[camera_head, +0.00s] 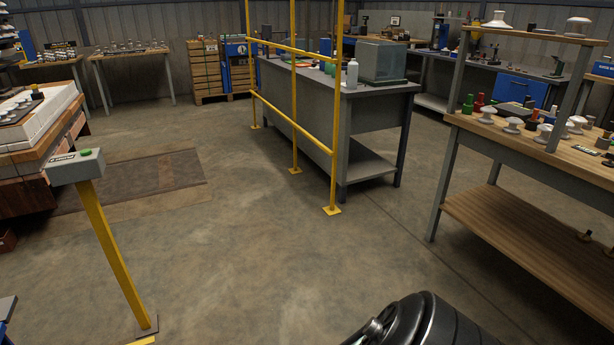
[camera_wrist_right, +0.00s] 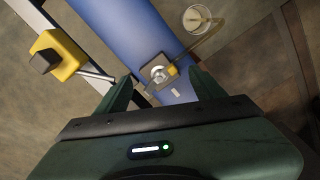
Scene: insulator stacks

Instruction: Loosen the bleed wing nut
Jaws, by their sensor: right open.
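In the right wrist view, a blue cylinder (camera_wrist_right: 134,30) runs diagonally from the upper left toward the centre. A small silver fitting (camera_wrist_right: 157,71) sits on its side, with a small yellowish piece at its right. I cannot clearly tell which part is the wing nut. My right gripper (camera_wrist_right: 162,77) is open, its two dark green fingers apart on either side of the fitting in the picture. Nothing shows between them but the fitting and cylinder beyond. Contact cannot be told. My left gripper is in neither view. The fitting does not show in the head view.
A thin tube runs from the fitting toward a small round cup (camera_wrist_right: 196,18). A yellow block (camera_wrist_right: 60,53) and metal rail lie left of the cylinder. In the head view, a yellow railing (camera_head: 294,100), a grey bench (camera_head: 375,115) and a wooden workbench (camera_head: 480,125) surround open floor.

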